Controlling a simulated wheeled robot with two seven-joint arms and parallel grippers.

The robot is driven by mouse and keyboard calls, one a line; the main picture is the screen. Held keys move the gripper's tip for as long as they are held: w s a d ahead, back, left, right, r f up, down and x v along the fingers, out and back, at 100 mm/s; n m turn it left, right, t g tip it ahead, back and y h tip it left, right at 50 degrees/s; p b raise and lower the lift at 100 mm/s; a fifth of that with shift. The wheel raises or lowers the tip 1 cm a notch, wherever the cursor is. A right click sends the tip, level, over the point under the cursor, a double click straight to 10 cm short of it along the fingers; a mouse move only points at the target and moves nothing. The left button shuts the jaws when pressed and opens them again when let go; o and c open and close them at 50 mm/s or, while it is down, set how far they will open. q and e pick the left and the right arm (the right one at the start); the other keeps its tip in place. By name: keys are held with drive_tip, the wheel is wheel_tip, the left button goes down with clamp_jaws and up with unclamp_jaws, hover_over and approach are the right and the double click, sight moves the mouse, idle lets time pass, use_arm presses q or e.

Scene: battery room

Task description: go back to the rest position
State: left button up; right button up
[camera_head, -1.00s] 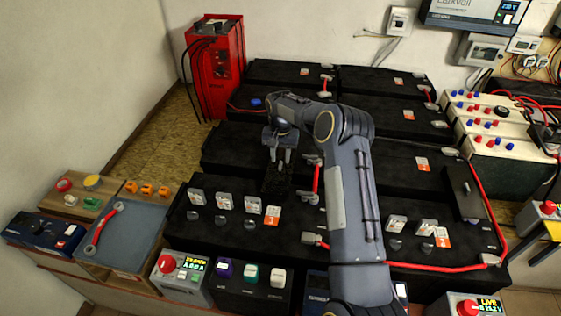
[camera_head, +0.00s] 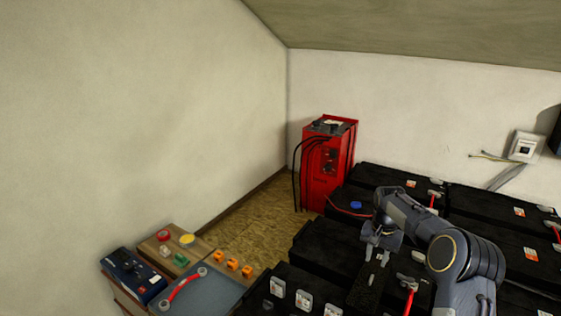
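My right gripper (camera_head: 376,257) hangs fingers down above the black batteries (camera_head: 330,243) at the lower right. Its two fingers show a narrow gap with nothing clear between them. A dark block (camera_head: 366,288) lies just below the fingertips; I cannot tell whether they touch it. My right arm comes up from the bottom right edge. My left gripper is not in view.
A red charger (camera_head: 328,165) with black cables stands in the back corner. At the lower left are a blue device (camera_head: 133,277), a wooden board with buttons (camera_head: 153,243), orange clips (camera_head: 232,264) and a grey tray (camera_head: 208,294) holding a red link. The plywood floor (camera_head: 250,229) is clear.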

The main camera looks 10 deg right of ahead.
drive_tip(key=s+a+r+n+t, duration=0.1)
drive_tip(key=s+a+r, duration=0.1)
drive_tip(key=s+r, duration=0.3)
drive_tip(key=s+a+r+n+t+y, duration=0.1)
drive_tip(key=s+a+r, duration=0.2)
drive_tip(key=s+r, duration=0.25)
drive_tip(key=s+a+r+n+t, duration=0.1)
drive_tip(key=s+a+r, duration=0.1)
drive_tip(key=s+r, duration=0.35)
drive_tip(key=s+a+f+n+t+y, duration=0.1)
drive_tip(key=s+a, duration=0.4)
drive_tip(key=s, duration=0.6)
drive_tip(key=s+a+f+n+t+y, duration=0.1)
drive_tip(key=s+a, duration=0.4)
drive_tip(key=s, duration=0.6)
drive_tip(key=shift+s+a+f+n+t+y, duration=0.15)
drive_tip(key=shift+a+f+n+t+y, duration=0.2)
drive_tip(key=shift+f+n, duration=0.35)
